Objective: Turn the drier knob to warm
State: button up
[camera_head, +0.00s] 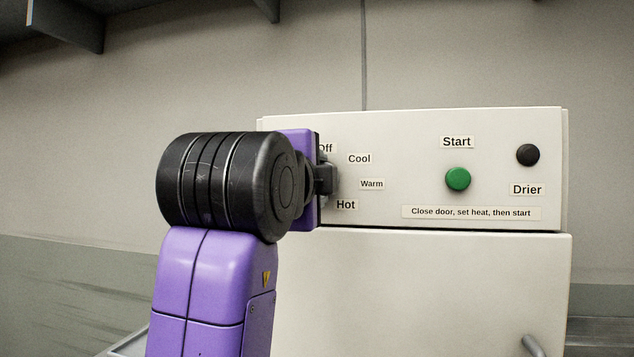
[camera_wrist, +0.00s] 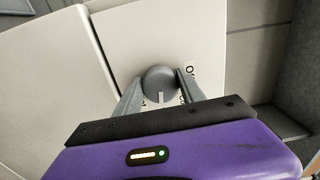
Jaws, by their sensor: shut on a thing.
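The drier panel (camera_head: 480,130) is a cream box front with the labels Off, Cool, Warm (camera_head: 372,184) and Hot (camera_head: 346,204) in an arc. In the head view my purple and black arm covers the knob. In the wrist view the round grey knob (camera_wrist: 160,82) sits between the two grey fingers of my gripper (camera_wrist: 158,88), which are shut on it from both sides. A pale pointer mark shows on the knob's edge nearest my gripper. The labels beside it are partly covered by the fingers, so I cannot tell which setting the mark faces.
A green Start button (camera_head: 458,179) and a black Drier button (camera_head: 528,155) are on the panel's right side. A sign (camera_head: 471,212) reads "Close door, set heat, then start". The cream door (camera_head: 430,290) below has a grey handle (camera_head: 533,346) at lower right.

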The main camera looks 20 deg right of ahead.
jog(key=shift+f, duration=0.1)
jog(key=o, duration=1.4)
jog(key=shift+c, duration=0.2)
jog(key=shift+s, duration=0.1)
jog(key=v, duration=0.7)
jog(key=shift+s+a+b, duration=0.25)
jog(key=shift+b, duration=0.1)
